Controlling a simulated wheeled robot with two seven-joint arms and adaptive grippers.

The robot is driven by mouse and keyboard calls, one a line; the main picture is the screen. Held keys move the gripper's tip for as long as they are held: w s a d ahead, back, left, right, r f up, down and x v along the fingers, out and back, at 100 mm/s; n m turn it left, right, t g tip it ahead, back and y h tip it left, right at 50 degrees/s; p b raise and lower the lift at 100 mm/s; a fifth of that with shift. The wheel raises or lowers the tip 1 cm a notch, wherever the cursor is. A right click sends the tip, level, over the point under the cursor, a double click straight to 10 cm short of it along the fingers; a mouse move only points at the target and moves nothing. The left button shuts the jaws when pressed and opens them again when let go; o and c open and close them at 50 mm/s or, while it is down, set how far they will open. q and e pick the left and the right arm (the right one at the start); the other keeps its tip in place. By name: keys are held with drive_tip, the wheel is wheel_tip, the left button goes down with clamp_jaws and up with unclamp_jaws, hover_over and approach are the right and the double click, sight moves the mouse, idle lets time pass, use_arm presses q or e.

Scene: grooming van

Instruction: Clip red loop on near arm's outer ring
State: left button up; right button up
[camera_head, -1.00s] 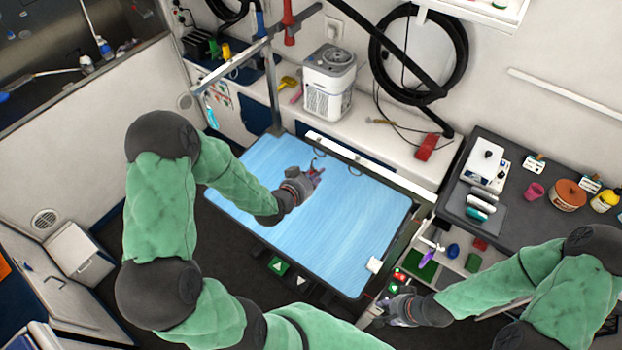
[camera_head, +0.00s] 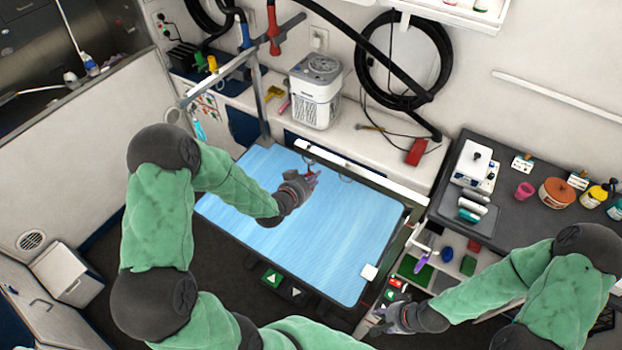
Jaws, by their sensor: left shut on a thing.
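My left gripper (camera_head: 306,183) is low over the blue grooming table (camera_head: 330,235), near its far edge. It is shut on a small red thing (camera_head: 312,179), which looks like the red loop; the fingers hide most of it. The overhead grooming bar (camera_head: 228,68) rises on a post (camera_head: 262,105) at the table's far left corner. One part reaches toward the near left, another toward the back right. A cyan loop (camera_head: 199,131) hangs near its left end.
A white box appliance (camera_head: 315,90) stands on the back counter. A dark hose coil (camera_head: 408,60) hangs on the wall. A white clip (camera_head: 369,271) sits at the table's right corner. A dark side counter (camera_head: 520,215) holds bottles and jars. The table's middle is clear.

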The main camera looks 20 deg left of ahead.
idle(0.3)
use_arm(q)
drive_tip(key=o, duration=1)
drive_tip(key=shift+o, duration=0.2)
drive_tip(key=p+v, duration=0.1)
drive_tip(key=v, duration=0.6)
drive_tip(key=p+v, duration=0.1)
drive_tip(key=v, duration=0.4)
drive_tip(key=shift+p, duration=0.35)
idle(0.7)
